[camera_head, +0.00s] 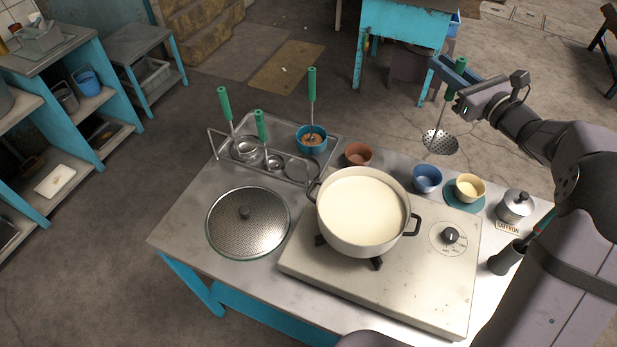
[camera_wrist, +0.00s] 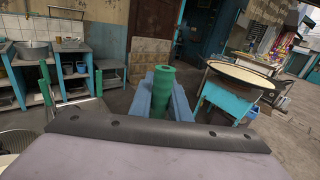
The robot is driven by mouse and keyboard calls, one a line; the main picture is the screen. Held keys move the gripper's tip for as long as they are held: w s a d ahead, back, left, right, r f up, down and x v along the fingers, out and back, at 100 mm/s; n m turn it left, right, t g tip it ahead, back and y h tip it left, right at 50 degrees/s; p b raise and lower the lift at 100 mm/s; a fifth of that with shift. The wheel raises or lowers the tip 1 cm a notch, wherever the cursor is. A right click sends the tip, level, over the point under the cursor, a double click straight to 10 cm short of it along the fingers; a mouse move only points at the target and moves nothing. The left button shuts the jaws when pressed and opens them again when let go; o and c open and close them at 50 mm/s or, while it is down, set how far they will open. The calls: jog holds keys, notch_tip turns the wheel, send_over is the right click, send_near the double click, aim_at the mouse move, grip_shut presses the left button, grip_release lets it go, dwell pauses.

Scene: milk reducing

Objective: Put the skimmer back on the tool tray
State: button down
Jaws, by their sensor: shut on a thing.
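The skimmer (camera_head: 440,143) has a green handle and a round perforated metal head. My gripper (camera_head: 451,90) is shut on its green handle and holds it upright in the air, with the head hanging above the back right of the table. In the wrist view the green handle (camera_wrist: 164,90) stands between my gripper's blue fingers (camera_wrist: 161,98). The tool tray (camera_head: 295,127) is a metal tray at the back left of the table, well to the left of my gripper.
A pot of milk (camera_head: 362,211) stands on the stove (camera_head: 385,275) at mid-table. A brown bowl (camera_head: 358,154), a blue bowl (camera_head: 427,178), a yellow cup (camera_head: 469,187) and a lidded metal pot (camera_head: 516,205) line the back edge. A perforated lid (camera_head: 248,222) lies at left.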

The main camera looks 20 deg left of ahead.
jog(key=s+a+r+n+g+y+b, duration=0.1)
jog(key=s+a+n+g+b, duration=0.3)
jog(key=a, duration=0.7)
jog(key=s+a+r+g+y+b, duration=0.1)
jog(key=s+a+y, duration=0.1)
jog(key=s+a, duration=0.65)
jog(key=s+a+r+n+g+y+b, duration=0.1)
jog(key=s+a+n+g+b, duration=0.15)
jog(key=a, duration=1.15)
notch_tip(320, 180, down, 18)
jog(key=p, duration=0.3)
jog(key=shift+m, duration=0.35)
jog(key=shift+w+a+f, duration=0.1)
jog(key=shift+f, duration=0.1)
jog(key=c, duration=1.7)
grip_release()
jog(key=shift+o, duration=0.2)
jog(key=shift+r, duration=0.2)
jog(key=b+v, duration=0.3)
jog(key=v, duration=0.9)
